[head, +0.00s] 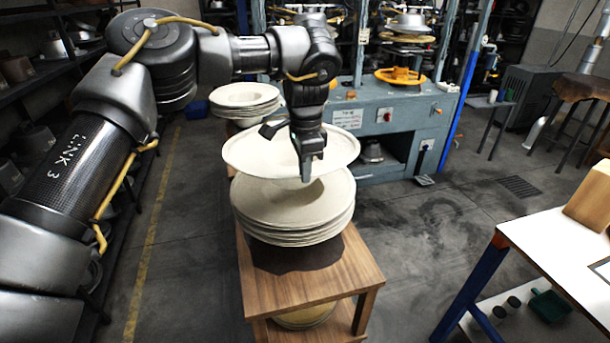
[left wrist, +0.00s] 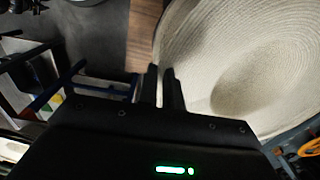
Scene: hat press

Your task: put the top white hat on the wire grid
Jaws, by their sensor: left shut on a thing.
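The top white hat (head: 258,155), wide-brimmed, hangs slightly tilted just above the stack of white hats (head: 290,205) on the wooden table. My left gripper (head: 312,172) is shut on its near brim. In the left wrist view the same hat (left wrist: 205,60) spreads right of the fingers (left wrist: 163,80), its ribbed surface and dome showing. Part of the hat is hidden behind my gripper. I cannot pick out the wire grid with certainty. My right gripper is not in view.
The wooden table (head: 300,280) carries the stack. Another pile of white hats (head: 243,97) stands behind it. The blue-grey press (head: 390,125) is at the back. A white-topped workbench (head: 545,245) stands at the right, with open floor between.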

